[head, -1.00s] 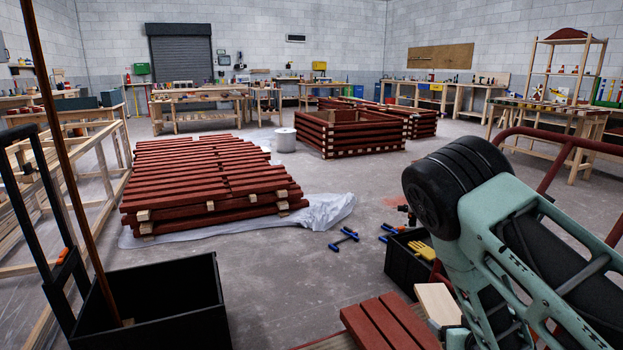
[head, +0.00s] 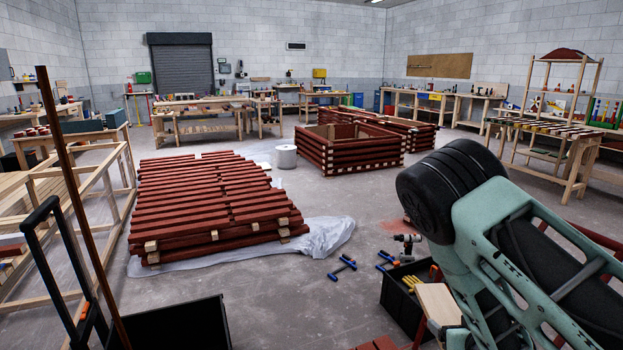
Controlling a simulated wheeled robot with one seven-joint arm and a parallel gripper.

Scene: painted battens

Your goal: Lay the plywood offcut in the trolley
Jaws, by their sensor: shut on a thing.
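The plywood offcut (head: 437,303) is a small pale board at the lower right, beside my teal arm. Only a small dark part of my gripper (head: 441,327) shows at the board's lower edge. The gripper is shut on the offcut, and its fingers are mostly hidden. A black open tub (head: 180,325) with an upright pull handle stands at the lower left, its bottom cut off. A red tube rail (head: 592,238) runs behind my arm at the right. I cannot tell for certain which of these is the trolley.
A brown pole (head: 75,190) rises at the tub. A black crate (head: 398,300) of tools stands just beyond the offcut. Blue-handled tools (head: 343,267) lie on the floor. Stacked red battens (head: 210,205) fill the middle left. Floor between stack and crate is mostly clear.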

